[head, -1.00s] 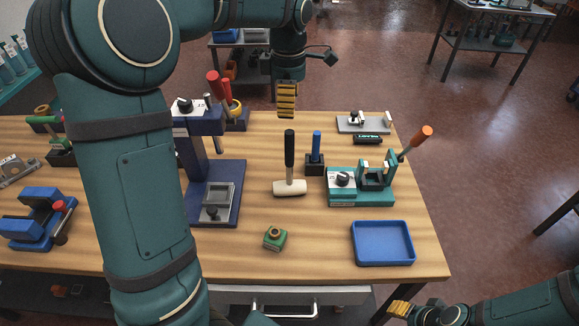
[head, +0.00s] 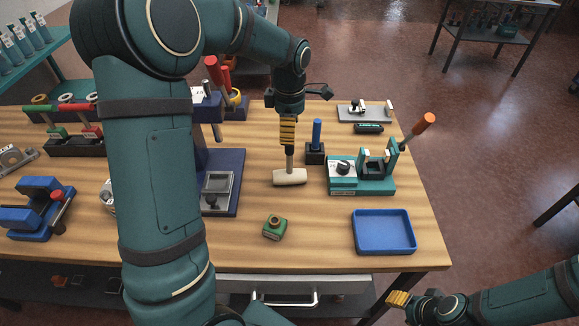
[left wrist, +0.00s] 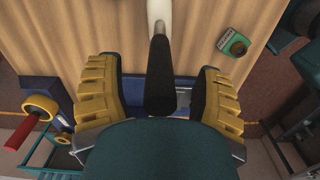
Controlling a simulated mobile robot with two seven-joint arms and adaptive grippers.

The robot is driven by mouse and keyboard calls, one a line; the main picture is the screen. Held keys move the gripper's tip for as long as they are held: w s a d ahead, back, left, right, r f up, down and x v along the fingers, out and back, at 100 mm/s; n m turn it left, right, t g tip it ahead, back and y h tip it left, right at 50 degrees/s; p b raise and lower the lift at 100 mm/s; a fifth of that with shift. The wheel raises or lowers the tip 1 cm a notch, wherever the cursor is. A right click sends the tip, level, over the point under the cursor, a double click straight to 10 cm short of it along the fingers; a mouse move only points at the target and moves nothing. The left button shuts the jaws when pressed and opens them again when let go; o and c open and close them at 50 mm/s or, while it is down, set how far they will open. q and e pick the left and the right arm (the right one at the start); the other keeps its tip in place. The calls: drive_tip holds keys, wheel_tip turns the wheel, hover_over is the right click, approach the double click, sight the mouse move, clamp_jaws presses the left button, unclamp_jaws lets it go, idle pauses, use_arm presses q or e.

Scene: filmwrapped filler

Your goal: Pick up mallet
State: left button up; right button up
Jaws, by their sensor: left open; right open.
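The mallet has a pale head (head: 290,177) resting on the wooden table and a handle that stands upright. Its black grip is mostly hidden behind my left gripper (head: 288,140) in the head view. In the left wrist view the mallet's black handle (left wrist: 160,75) lies between the two yellow ribbed fingers of the left gripper (left wrist: 160,95), with a gap on each side. The left gripper is open around the handle. My right gripper (head: 398,299) is open and empty, low at the right, off the table's front edge.
A blue-handled tool in a dark block (head: 315,150) stands just right of the mallet. A teal fixture (head: 362,178), a blue tray (head: 384,232) and a green block (head: 274,227) are nearby. A dark blue press (head: 222,185) stands to the left.

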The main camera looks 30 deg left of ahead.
use_arm(q)
drive_tip(key=shift+f, duration=0.95)
clamp_jaws()
drive_tip(key=shift+r, duration=0.1)
